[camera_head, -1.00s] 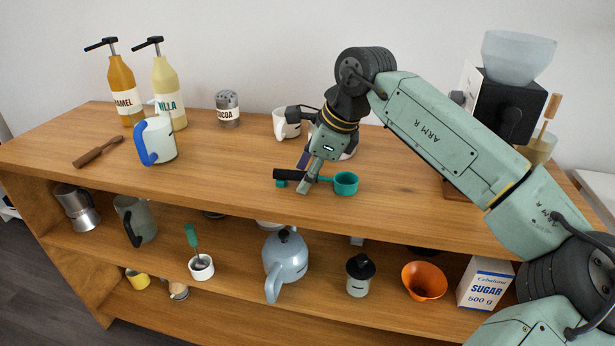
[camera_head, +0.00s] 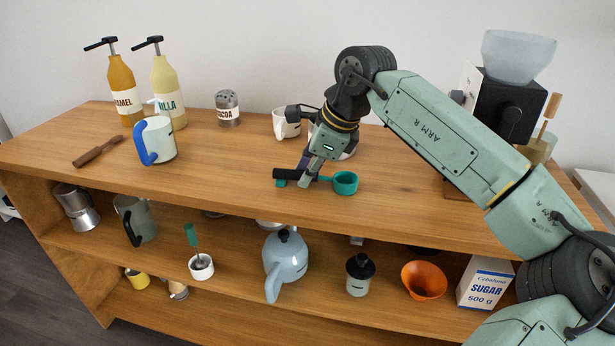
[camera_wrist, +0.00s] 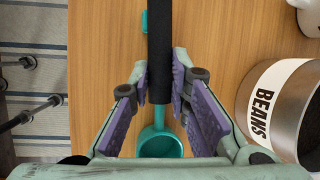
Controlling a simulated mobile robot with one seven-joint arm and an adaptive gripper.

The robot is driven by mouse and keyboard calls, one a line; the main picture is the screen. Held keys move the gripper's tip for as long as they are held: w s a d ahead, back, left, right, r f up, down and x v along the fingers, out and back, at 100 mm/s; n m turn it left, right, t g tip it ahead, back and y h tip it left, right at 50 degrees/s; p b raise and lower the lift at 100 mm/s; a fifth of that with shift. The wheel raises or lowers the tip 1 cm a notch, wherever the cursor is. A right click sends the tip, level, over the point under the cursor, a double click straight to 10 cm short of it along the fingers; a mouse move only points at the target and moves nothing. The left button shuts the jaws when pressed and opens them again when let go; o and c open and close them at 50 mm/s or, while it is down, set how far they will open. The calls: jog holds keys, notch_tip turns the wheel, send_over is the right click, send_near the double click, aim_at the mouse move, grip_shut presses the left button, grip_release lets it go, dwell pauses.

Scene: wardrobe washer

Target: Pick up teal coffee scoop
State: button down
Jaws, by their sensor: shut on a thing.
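The teal coffee scoop (camera_head: 345,183) lies near the front edge of the wooden top. It has a round teal bowl and a thick black bar in line with it, with a small teal piece beside the bar's left part. In the wrist view the scoop's bowl (camera_wrist: 160,143) is at the lower middle and the bar runs out at the top. My gripper (camera_head: 309,181) points down over the scoop, its fingers closed at the bar's end nearest the bowl. In the wrist view my gripper (camera_wrist: 161,78) has purple pads on both sides of the bar. The contact is partly hidden.
A white mug (camera_head: 286,123) and a partly hidden canister stand behind my gripper. The canister, labelled BEANS (camera_wrist: 272,104), is close on the right in the wrist view. A blue-handled pitcher (camera_head: 157,140) and brown-handled tool (camera_head: 98,151) are at left. A grinder (camera_head: 505,105) stands at right.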

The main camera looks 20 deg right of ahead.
jog(key=shift+r, duration=0.1)
jog(key=shift+r, duration=0.55)
notch_tip(320, 180, up, 2)
jog(key=shift+s+r+b, duration=0.1)
jog(key=shift+b, duration=0.55)
jog(key=s+a+b, duration=0.2)
jog(key=s, duration=0.5)
jog(key=s+a+r+b, duration=0.1)
jog(key=s+a+b, duration=0.1)
jog(key=s, duration=0.6)
jog(key=shift+a+r, duration=0.25)
jog(key=shift+a, duration=0.1)
jog(key=c, duration=2.1)
grip_release()
jog(key=shift+c, duration=0.2)
grip_shut()
jog(key=shift+r+p, duration=1.15)
jog(key=shift+r, duration=0.35)
